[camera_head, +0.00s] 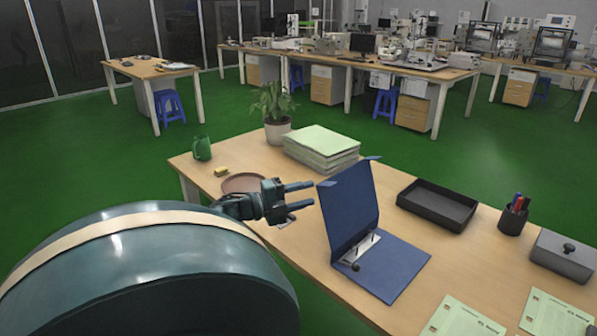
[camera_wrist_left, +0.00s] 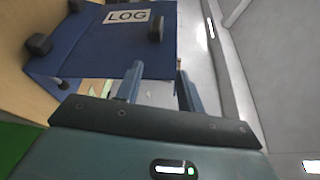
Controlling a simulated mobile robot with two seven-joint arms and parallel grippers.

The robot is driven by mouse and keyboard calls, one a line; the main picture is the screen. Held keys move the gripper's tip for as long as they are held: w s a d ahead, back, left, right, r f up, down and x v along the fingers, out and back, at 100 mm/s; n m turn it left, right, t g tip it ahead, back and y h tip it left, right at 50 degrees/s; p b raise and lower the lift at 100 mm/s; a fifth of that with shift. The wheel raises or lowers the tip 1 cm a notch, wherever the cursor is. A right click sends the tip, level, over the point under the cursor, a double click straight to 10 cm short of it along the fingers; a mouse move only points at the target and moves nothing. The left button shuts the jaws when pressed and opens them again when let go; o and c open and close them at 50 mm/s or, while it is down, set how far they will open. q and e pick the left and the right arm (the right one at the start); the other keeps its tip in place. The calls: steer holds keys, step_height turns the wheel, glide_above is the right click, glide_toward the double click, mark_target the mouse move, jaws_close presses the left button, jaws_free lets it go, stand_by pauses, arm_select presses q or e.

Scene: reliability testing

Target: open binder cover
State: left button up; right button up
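The blue binder (camera_head: 348,215) lies on the wooden table with its cover standing up steeply, swung away from the base (camera_head: 393,268). The metal ring mechanism (camera_head: 360,249) shows inside, and I see no papers on it. My left gripper (camera_head: 310,195) is open and empty, just left of the raised cover. In the left wrist view, the gripper (camera_wrist_left: 159,72) has its two fingers apart, and the blue binder (camera_wrist_left: 95,48) with a white LOG label (camera_wrist_left: 127,16) is beyond them. I cannot tell whether a finger touches the cover. My right gripper is not in view.
A black tray (camera_head: 437,217), a pen cup (camera_head: 513,219) and a grey box (camera_head: 563,255) stand right of the binder. Green printed sheets (camera_head: 462,318) lie at the front. A paper stack (camera_head: 321,150), a plant (camera_head: 277,115), a green mug (camera_head: 202,149) and a round brown plate (camera_head: 243,182) are behind.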

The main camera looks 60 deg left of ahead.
arm_select(q)
steer(key=s+a+f+p, duration=0.2)
steer(key=s+p, duration=0.3)
steer(key=s, duration=0.9)
steer(key=shift+s, duration=0.4)
stand_by(0.6)
